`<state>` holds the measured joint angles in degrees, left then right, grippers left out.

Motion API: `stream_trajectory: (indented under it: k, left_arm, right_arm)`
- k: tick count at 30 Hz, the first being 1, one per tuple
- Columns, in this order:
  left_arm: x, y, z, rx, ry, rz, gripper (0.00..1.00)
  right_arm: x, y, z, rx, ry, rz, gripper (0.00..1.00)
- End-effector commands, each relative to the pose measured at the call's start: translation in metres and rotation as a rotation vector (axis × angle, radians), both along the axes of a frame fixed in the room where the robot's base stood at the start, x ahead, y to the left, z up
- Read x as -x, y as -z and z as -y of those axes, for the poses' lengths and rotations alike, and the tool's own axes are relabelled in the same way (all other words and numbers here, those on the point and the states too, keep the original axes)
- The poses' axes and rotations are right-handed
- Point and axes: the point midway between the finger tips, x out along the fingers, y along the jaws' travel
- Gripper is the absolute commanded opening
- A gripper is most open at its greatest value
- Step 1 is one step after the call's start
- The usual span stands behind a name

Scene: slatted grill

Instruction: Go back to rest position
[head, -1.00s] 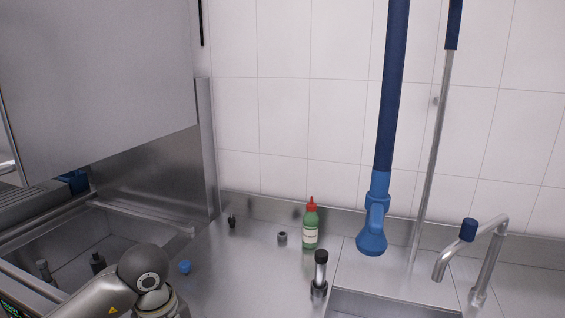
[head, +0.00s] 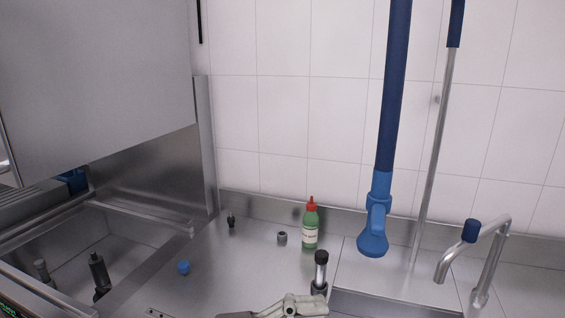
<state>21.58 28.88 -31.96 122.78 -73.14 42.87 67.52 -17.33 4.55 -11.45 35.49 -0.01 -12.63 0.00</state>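Part of a pale grey gripper, which I take to be my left gripper (head: 268,312), shows at the bottom edge in the head view. It is cut off by the frame, so I cannot tell whether it is open or shut. It appears just in front of the upright black-topped metal tube (head: 320,272), and I cannot tell whether they touch. My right gripper is not in view.
A green bottle with red cap (head: 310,224), a small blue object (head: 184,267) and small dark fittings stand on the steel counter (head: 235,270). A blue spray hose (head: 374,235) and a tap (head: 487,262) are at right.

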Motion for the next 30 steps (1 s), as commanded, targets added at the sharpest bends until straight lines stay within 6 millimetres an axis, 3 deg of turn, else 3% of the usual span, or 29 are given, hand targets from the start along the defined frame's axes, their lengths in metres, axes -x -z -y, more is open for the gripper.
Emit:
stream_trajectory:
  k: [3, 6, 10, 13, 17, 22, 26, 30]
  left_arm:
    - [-0.018, -0.035, -0.015, 0.235, -0.145, -0.051, 0.68]
    - [-0.04, -0.053, -0.039, 0.399, -0.299, -0.111, 0.68]
    - [-0.071, -0.055, -0.082, 0.561, -0.533, -0.219, 0.68]
    - [-0.093, -0.038, -0.119, 0.639, -0.728, -0.326, 0.68]
    - [-0.112, 0.004, -0.166, 0.674, -0.985, -0.495, 0.68]
    - [-0.109, 0.087, -0.218, 0.602, -1.301, -0.76, 0.68]
    - [-0.08, 0.16, -0.244, 0.46, -1.501, -0.99, 0.68]
    - [-0.028, 0.23, -0.258, 0.241, -1.644, -1.244, 0.68]
  right_arm:
    - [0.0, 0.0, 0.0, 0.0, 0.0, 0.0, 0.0]
    - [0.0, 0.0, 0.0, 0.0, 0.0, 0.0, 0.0]
    - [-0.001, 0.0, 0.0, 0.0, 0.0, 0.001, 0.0]
    - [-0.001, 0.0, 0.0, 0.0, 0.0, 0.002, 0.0]
    - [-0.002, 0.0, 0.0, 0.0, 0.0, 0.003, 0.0]
    - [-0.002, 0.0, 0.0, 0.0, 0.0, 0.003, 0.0]
    - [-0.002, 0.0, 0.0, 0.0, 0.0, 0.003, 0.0]
    - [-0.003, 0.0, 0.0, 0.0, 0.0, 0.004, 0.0]
